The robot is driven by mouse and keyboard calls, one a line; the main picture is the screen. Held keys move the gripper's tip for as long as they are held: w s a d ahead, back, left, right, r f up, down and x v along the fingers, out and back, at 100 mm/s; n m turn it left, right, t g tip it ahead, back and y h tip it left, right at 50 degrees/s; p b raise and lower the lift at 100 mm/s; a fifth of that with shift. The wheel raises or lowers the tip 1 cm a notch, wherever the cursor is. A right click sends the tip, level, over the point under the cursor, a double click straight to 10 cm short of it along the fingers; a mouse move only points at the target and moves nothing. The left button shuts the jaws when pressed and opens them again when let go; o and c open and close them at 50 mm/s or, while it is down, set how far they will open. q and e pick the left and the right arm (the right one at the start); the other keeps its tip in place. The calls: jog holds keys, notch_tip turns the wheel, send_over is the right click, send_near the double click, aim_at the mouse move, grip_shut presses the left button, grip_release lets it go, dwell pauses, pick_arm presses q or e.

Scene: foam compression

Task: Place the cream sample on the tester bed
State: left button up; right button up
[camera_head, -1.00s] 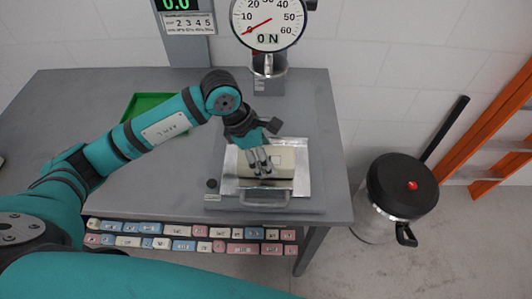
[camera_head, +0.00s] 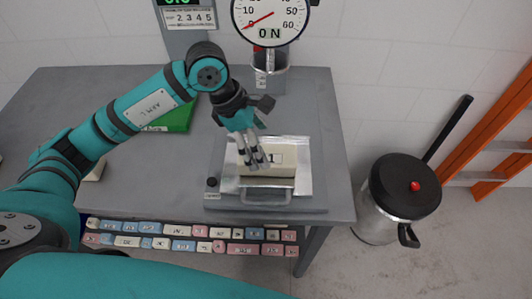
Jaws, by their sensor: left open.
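The cream sample (camera_head: 281,160) is a pale block with a dark mark on its label. It lies on the silver tester bed (camera_head: 303,182) near the table's right front, below the round force gauge. My left gripper (camera_head: 254,164) is open, with its fingers over the left part of the sample and hiding some of it. I cannot tell whether the fingers touch the sample. My right gripper is not in view.
The gauge (camera_head: 269,20) reads 0 N, above the press head (camera_head: 270,68). A green tray (camera_head: 178,121) lies behind my left arm. Labelled blocks (camera_head: 180,231) line a shelf below the tabletop. A black-lidded bin (camera_head: 404,187) stands right of the table. The table's left side is largely clear.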

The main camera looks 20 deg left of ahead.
pick_arm(q)
jog(key=b+v, duration=0.1)
jog(key=v, duration=0.6)
dwell(0.4)
jog(key=shift+c, duration=0.4)
dwell(0.3)
